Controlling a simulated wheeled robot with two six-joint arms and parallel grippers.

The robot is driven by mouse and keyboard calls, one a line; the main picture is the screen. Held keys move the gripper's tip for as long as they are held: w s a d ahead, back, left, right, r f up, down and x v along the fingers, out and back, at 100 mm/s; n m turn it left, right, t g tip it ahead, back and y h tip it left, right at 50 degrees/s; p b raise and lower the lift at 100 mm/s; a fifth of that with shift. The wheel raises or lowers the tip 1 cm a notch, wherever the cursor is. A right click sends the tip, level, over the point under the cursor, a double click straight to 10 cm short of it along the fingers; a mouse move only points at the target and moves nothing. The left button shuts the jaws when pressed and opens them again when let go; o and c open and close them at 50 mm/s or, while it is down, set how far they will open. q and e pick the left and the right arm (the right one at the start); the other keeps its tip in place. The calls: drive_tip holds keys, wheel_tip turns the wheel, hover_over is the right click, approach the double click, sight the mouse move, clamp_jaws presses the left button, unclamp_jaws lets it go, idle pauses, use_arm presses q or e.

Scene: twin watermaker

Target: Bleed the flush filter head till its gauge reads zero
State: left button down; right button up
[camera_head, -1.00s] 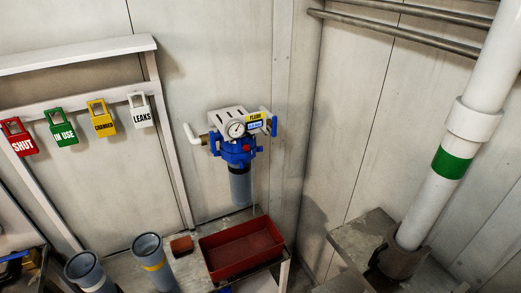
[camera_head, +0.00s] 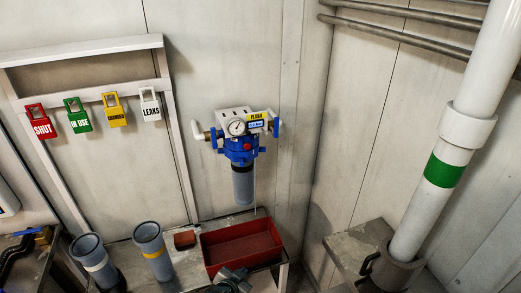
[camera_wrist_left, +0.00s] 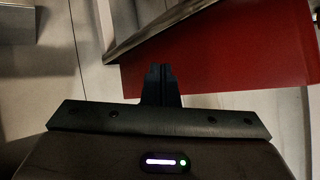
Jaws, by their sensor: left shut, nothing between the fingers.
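A grey-blue bowl (camera_head: 243,187) hangs below. My left gripper (camera_head: 234,277) is at the bottom of the head view, in front of the red tray and well below the filter head. In the left wrist view its fingers (camera_wrist_left: 160,72) are together and empty. My right gripper is not in view.
The red tray (camera_head: 224,262) stands on a bench under the filter; its side also fills part of the left wrist view (camera_wrist_left: 230,50). Two grey canisters (camera_head: 90,252) (camera_head: 150,241) stand left. Coloured tags hang from a rack (camera_head: 115,86). A white pipe (camera_head: 450,165) stands right.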

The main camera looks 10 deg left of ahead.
sight(247, 146)
use_arm(q)
drive_tip(key=w+d+r+m+t+h, duration=0.1)
drive_tip(key=w+r+t, duration=0.15)
drive_tip(key=r, duration=0.65)
drive_tip(key=w+d+r+m+t, duration=0.15)
drive_tip(key=w+r, duration=0.25)
drive_tip(key=r, duration=0.6)
wheel_tip(247, 146, up, 22)
drive_tip(key=s+d+m+t+h+b, duration=0.1)
drive_tip(key=s+d+m+t, duration=0.1)
drive_tip(key=t, duration=0.1)
drive_tip(key=shift+s+d+f+t+h, duration=0.2)
drive_tip(key=shift+t+h, duration=0.1)
drive_tip(key=shift+t, duration=0.1)
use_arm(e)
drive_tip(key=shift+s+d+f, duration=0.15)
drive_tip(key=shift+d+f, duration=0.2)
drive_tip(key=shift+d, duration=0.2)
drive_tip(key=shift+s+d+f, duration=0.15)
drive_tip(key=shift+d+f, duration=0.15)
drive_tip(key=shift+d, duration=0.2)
use_arm(q)
drive_tip(key=shift+w, duration=0.1)
